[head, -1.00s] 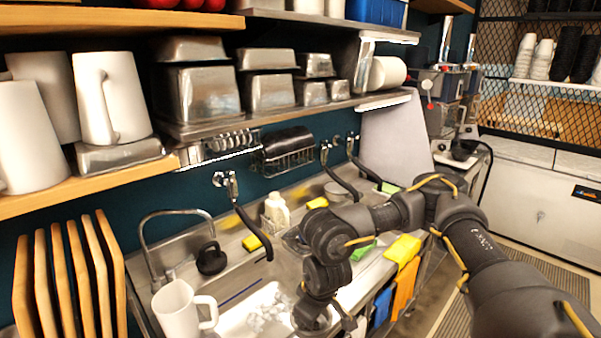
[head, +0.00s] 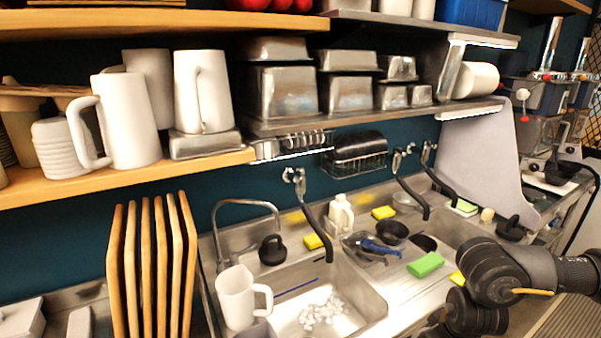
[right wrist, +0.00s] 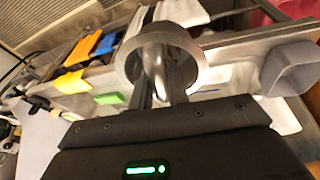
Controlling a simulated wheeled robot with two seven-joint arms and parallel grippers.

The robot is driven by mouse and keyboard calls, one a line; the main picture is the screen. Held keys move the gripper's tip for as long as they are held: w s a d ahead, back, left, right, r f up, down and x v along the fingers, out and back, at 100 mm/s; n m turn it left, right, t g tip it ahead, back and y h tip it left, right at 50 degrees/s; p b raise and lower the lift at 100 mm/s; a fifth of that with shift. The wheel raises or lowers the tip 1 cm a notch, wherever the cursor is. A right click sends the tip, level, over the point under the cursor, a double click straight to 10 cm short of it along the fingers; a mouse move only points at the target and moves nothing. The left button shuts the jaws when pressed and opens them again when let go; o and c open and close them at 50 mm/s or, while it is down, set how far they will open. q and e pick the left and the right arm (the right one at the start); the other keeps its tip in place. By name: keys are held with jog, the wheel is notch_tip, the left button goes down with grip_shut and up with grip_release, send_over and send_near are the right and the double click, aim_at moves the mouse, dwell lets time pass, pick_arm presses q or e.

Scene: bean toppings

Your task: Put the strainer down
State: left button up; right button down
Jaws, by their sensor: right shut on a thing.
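The strainer (right wrist: 128,62) shows in the right wrist view as a round, dark metallic ring with a shiny curved part inside it. My right gripper (right wrist: 160,85) is shut on it, with the ring just beyond the fingers. In the head view my right arm comes in at the lower right, and its gripper and the strainer cannot be made out there. In the right wrist view the strainer appears over the counter edge, but its height above it cannot be told. My left gripper is in neither view.
Wooden boards (head: 150,265) stand at left.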

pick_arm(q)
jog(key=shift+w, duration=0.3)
pick_arm(e)
jog(key=shift+a, duration=0.1)
